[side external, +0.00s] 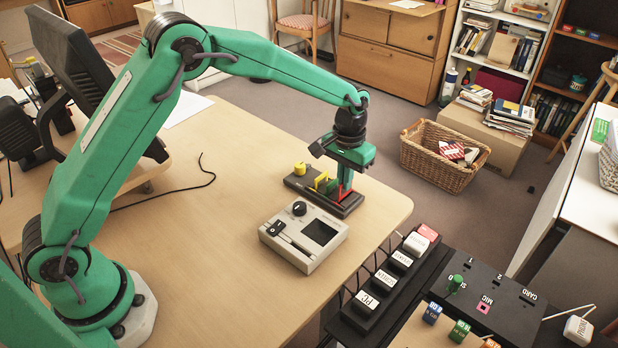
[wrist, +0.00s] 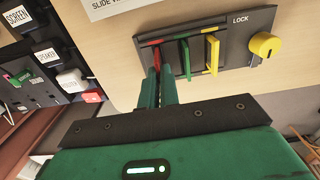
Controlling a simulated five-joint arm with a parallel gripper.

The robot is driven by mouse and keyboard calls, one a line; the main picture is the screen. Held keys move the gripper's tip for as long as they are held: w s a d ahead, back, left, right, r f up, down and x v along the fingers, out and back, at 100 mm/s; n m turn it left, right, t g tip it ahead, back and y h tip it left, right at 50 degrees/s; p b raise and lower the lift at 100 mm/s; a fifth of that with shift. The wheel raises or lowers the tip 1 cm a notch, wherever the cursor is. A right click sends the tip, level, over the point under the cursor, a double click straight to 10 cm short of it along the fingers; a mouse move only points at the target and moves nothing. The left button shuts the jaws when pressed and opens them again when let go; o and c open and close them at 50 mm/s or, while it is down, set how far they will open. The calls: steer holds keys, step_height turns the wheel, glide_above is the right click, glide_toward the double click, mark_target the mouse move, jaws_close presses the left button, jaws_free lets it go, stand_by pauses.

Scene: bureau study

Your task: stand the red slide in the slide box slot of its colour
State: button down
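The red slide (wrist: 156,57) stands upright at the red-marked end of the dark slide box (wrist: 230,58). Its lower end meets the box at the red mark; I cannot tell how deep it sits. My gripper (wrist: 159,76) is above that end, its two green fingers closed around the slide's upper part. In the side view my gripper (side external: 345,176) points down over the box's near right end, with the red slide (side external: 342,192) below the fingers. A green slide (wrist: 184,57) and a yellow slide (wrist: 212,55) stand in their matching coloured slots beside it.
A yellow knob (wrist: 265,45) by the word LOCK is at the box's other end. A grey device with a screen (side external: 303,234) stands close in front of the box. The table edge and a black switch panel (side external: 385,285) lie to the right.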

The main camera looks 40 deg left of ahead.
steer(key=shift+f, duration=1.1)
stand_by(0.5)
steer(key=c, duration=1.3)
jaws_free()
steer(key=shift+r, duration=0.1)
steer(key=shift+r, duration=3.4)
steer(key=shift+r, duration=0.15)
